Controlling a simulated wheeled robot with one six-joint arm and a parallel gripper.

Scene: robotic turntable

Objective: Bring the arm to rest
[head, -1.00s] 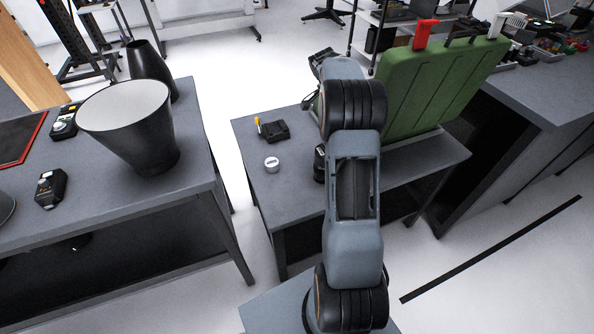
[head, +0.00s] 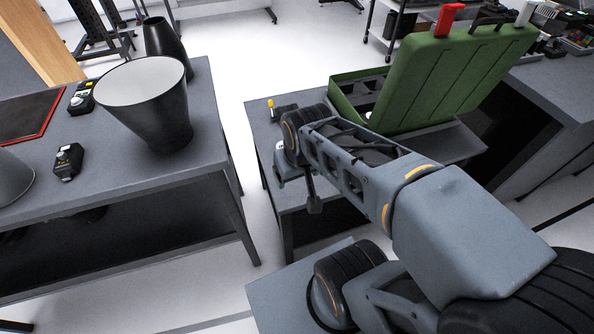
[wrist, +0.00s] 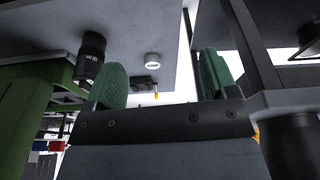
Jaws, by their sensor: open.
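My arm reaches across the right half of the head view, bent, with its wrist over the middle table. In the wrist view my gripper (wrist: 162,70) is open, its two green-padded fingers apart with nothing held between them. Beyond the fingers, that view shows a small white-topped round object (wrist: 152,60), a black cylinder (wrist: 91,57) and a small dark item with a yellow part (wrist: 154,94). In the head view the arm hides much of the middle tabletop.
An open green case (head: 430,85) stands on the middle table (head: 262,120), close behind my arm. The left table (head: 110,165) bears a large grey-black cone (head: 150,115), a dark vase shape (head: 163,42) and small black devices. A floor gap separates the tables.

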